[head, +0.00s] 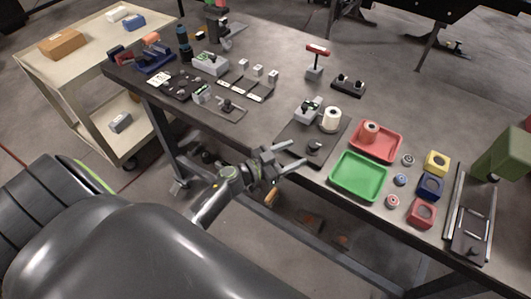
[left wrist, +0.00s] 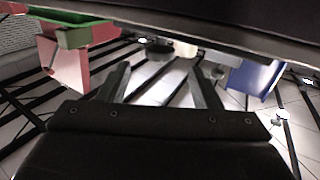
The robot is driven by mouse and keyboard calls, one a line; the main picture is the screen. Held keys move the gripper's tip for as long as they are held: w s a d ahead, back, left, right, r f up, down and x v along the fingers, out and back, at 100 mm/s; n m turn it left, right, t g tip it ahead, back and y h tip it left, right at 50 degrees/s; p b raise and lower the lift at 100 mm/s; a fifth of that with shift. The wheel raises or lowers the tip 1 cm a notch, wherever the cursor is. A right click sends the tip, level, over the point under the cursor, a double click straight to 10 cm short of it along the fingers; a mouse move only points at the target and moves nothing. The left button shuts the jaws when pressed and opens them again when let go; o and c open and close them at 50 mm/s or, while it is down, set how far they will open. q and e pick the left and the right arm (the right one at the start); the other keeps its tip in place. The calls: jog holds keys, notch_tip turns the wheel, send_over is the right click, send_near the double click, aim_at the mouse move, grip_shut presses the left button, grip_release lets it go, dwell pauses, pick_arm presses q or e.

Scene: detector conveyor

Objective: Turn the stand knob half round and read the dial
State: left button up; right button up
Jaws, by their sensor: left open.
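A dark base plate (head: 294,153) lies near the front edge of the table. A black knob-like part (head: 314,146) sits at its front, and a small grey-green box (head: 307,109) and a white cylinder (head: 331,120) stand at its back. I cannot tell for sure which part is the stand knob, and no dial reading is legible. My left gripper (head: 297,154) is open and empty, by the table's front edge close to this plate. Its two spread fingers also show in the left wrist view (left wrist: 160,72), with nothing between them. My right gripper is not in view.
A green tray (head: 358,192) and a red tray (head: 393,149) lie right of the plate. Small coloured blocks, including a yellow one (head: 437,163), stand further right. Another plate with a knob (head: 228,106) lies left. A cart (head: 43,83) stands at the far left.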

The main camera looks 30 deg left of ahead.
pick_arm(q)
jog(key=b+v, duration=0.1)
jog(key=v, duration=0.8)
jog(key=shift+s+b, duration=0.15)
jog(key=shift+b, duration=0.2)
jog(key=shift+a, duration=0.1)
